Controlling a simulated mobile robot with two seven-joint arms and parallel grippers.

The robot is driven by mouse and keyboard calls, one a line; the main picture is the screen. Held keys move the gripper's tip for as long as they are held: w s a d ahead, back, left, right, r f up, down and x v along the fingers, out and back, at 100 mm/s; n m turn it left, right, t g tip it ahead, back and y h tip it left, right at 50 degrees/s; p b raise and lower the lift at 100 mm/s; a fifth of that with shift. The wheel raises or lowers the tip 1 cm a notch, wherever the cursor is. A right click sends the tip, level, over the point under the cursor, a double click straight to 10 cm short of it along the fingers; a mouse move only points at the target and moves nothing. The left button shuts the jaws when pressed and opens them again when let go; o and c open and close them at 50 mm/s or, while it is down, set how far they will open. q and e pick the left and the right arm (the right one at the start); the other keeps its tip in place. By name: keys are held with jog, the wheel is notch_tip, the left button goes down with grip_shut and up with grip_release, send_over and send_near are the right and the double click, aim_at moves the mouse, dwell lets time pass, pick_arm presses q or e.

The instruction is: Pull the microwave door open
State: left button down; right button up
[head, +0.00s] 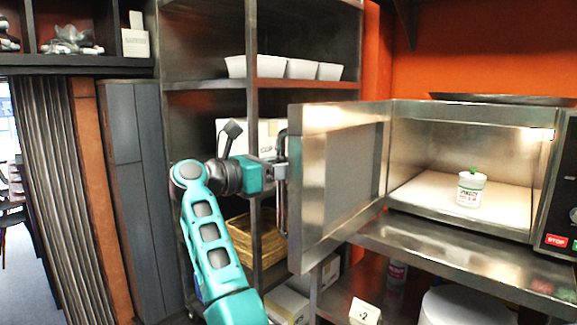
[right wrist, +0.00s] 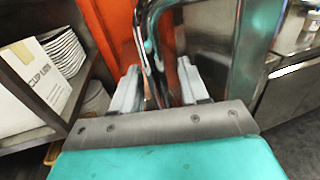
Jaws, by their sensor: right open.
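The microwave (head: 470,222) stands on a steel shelf with its door (head: 312,190) swung wide open toward me, so the lit cavity shows. The door handle (head: 281,215) is a dark vertical bar on the door's outer face, near its free edge. My right gripper (head: 279,171) is at this handle. In the right wrist view, the jaws of my right gripper (right wrist: 160,88) are open, with the handle (right wrist: 149,45) running between or just past the fingers; contact is unclear. My left gripper is not in view.
A white lidded jar (head: 470,192) stands inside the microwave. A rack left of the door holds white containers (head: 270,67), a white box (head: 262,132) and a wicker basket (head: 240,228). A white tub (head: 462,307) sits below the microwave shelf.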

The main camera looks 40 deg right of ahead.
jog(key=w+a, duration=0.1)
jog(key=a, duration=1)
jog(key=shift+w+a, duration=0.35)
jog(key=shift+w, duration=0.05)
